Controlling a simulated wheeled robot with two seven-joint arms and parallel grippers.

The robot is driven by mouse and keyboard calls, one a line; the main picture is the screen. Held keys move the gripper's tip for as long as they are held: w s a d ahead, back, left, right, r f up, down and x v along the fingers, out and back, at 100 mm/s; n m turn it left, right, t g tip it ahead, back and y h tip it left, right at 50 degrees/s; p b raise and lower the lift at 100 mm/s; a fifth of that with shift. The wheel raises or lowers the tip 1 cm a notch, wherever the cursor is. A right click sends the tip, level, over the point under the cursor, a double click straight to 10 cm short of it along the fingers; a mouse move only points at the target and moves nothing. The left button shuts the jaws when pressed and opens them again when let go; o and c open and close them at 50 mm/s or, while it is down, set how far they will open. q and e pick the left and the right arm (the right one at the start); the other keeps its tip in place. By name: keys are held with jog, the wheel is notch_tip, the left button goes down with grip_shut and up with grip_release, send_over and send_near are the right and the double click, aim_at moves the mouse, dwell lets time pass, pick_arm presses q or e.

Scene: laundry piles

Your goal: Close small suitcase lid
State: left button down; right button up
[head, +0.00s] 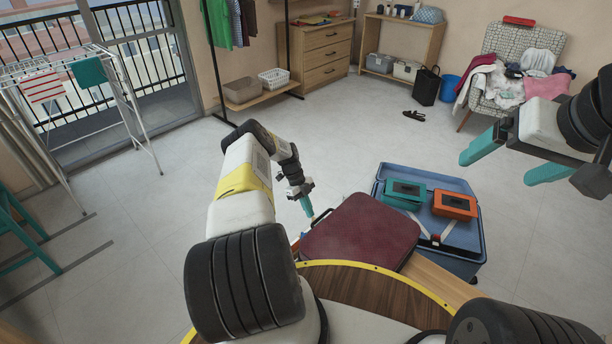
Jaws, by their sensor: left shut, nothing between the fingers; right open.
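The small maroon suitcase (362,230) lies in front of me on a wooden bench (440,283). Its maroon lid surface faces up and looks about flat over the body. I cannot tell whether the lid is fully shut, since its near edge is partly hidden by my body. My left gripper (307,207) is shut and empty, pointing down at the suitcase's far left corner. I cannot tell if it touches. My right gripper (508,162) is open and empty, raised at the right, well away from the suitcase.
A blue open suitcase (468,238) stands just right, holding a teal box (404,194) and an orange box (455,205). A chair piled with clothes (500,85), drawers (327,56) and a drying rack (125,90) stand further off.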

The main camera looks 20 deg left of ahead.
pick_arm(q)
jog(key=w+a+r, duration=0.4)
jog(key=a+r, duration=0.3)
jog(key=a, duration=0.1)
jog(key=w+d+r+n+y, duration=0.15)
jog(key=w+r, duration=0.25)
jog(key=r, duration=0.7)
jog(key=s+d+r+n+t+y, duration=0.15)
jog(key=d+r, duration=0.25)
jog(key=r, duration=0.6)
jog(key=s+d+r+n+t, duration=0.1)
jog(key=s+d+r+n, duration=0.2)
jog(key=r, duration=0.8)
jog(key=s+d+r+n+t, duration=0.15)
jog(key=d+r, duration=0.35)
jog(key=r, duration=0.5)
jog(key=s+d+r+n+t, duration=0.1)
jog(key=s+d+r+n, duration=0.15)
jog(key=s+r, duration=0.45)
jog(key=s+d+r+n+t, duration=0.15)
jog(key=s+r+n, duration=0.25)
jog(key=s, duration=0.4)
jog(key=s+d+f+n+t, duration=0.1)
jog(key=s+n, duration=0.3)
jog(key=s, duration=0.5)
jog(key=s+d+f+n+t, duration=0.1)
jog(key=s+d+n, duration=0.1)
jog(key=s, duration=0.8)
jog(key=shift+f+n, duration=0.25)
jog(key=shift+n, duration=0.65)
